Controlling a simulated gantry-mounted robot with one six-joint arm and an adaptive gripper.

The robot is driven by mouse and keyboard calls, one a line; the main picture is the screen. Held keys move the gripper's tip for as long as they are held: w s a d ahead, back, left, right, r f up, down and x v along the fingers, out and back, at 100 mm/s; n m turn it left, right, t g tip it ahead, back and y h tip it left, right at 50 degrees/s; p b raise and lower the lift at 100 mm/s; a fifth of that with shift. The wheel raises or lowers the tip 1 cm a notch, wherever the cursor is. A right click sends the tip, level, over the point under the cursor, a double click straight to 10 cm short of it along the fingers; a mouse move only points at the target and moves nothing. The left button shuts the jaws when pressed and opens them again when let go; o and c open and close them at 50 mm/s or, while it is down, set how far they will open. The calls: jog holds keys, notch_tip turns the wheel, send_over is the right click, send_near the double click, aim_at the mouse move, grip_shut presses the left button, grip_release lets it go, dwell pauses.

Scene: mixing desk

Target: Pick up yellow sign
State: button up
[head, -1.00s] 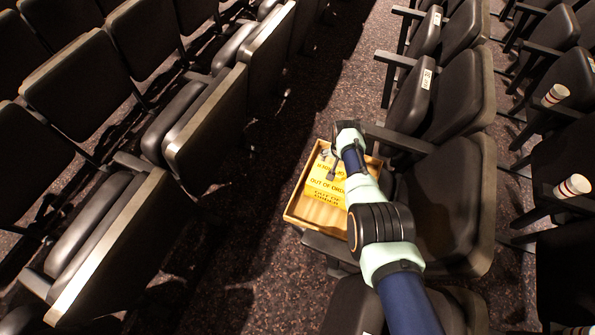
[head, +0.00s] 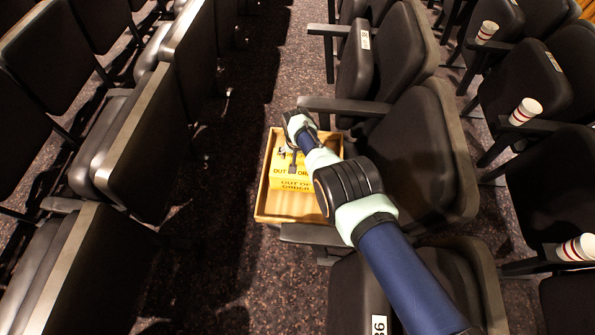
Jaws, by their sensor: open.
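Yellow sign pieces with black "OUT OF ORDER" lettering (head: 291,183) lie in a shallow wooden tray (head: 289,218) between the seat rows in the head view. The lettering appears twice, one above the other; I cannot tell whether this is one folded sign or stacked signs. My gripper (head: 290,157) is over the upper part of the yellow sign, with its dark fingers small against it. It is open. My wrist and forearm cover the tray's upper right side. I cannot tell whether the fingers touch the sign.
Dark folding seats (head: 415,150) stand close on the right of the tray, with an armrest (head: 345,106) just above it. Another seat row (head: 135,130) is on the left. The carpeted aisle (head: 225,190) left of the tray is clear. Striped cups (head: 525,111) stand at the far right.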

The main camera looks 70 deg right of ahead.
notch_tip(320, 180, down, 2)
jog(key=shift+d+f+b, duration=0.1)
jog(key=shift+f+b, duration=0.05)
jog(key=shift+b, duration=0.4)
jog(key=shift+r, duration=0.2)
jog(key=c, duration=1.7)
jog(key=shift+r+p, duration=0.1)
jog(key=shift+p, duration=0.2)
